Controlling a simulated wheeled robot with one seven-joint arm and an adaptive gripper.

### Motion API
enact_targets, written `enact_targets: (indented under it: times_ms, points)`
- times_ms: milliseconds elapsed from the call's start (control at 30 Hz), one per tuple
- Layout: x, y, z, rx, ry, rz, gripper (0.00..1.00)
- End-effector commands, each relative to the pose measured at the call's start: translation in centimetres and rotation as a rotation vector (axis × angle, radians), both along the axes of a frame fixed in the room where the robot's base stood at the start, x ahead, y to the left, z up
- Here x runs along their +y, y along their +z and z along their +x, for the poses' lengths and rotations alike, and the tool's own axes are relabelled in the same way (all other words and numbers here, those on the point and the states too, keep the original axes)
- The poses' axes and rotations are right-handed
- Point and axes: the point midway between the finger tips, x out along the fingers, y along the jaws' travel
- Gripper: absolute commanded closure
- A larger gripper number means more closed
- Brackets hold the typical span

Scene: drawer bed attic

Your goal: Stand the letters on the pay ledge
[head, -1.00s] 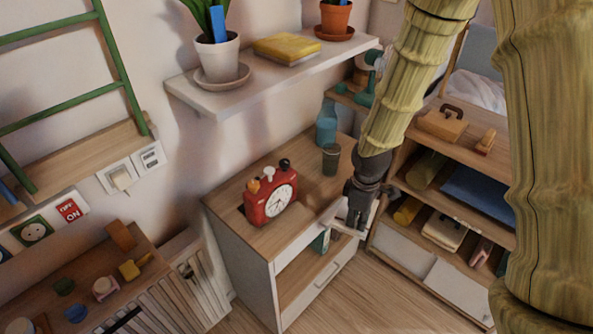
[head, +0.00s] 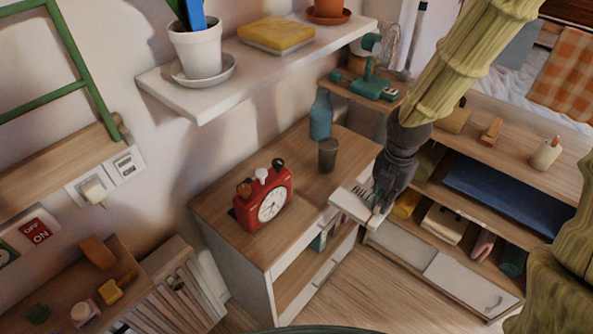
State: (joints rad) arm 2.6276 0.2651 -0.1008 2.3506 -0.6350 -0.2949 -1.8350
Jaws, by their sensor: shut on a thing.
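My gripper (head: 381,203) hangs at the right front corner of the wooden-topped drawer cabinet (head: 325,185). It is shut on a pale, flat piece (head: 352,204) with dark marks on it, which sticks out to the left of the fingers. I cannot tell whether this piece is the letters. The fingers are small and partly hidden by the wrist. No ledge can be told for certain as the pay ledge. The white wall shelf (head: 215,92) is above and to the left of the cabinet.
A red clock (head: 264,200), a dark cup (head: 328,155) and a blue bottle (head: 320,115) stand on the cabinet. A yellow book (head: 276,36) and a potted plant (head: 195,48) are on the wall shelf. A shelf unit (head: 480,170) stands close at right. Floor shows between.

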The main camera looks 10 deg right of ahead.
Motion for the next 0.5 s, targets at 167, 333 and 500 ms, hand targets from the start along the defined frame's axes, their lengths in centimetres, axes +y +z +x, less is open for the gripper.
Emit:
enact_targets:
  times_ms: [167, 333, 500]
  points:
    - [1.5, 0.1, 2.0, -0.001, 0.01, 0.0, 1.0]
    - [3.7, 0.1, 4.8, -0.001, 0.009, -0.001, 1.0]
    - [5.8, 0.2, 7.5, -0.001, 0.008, -0.001, 1.0]
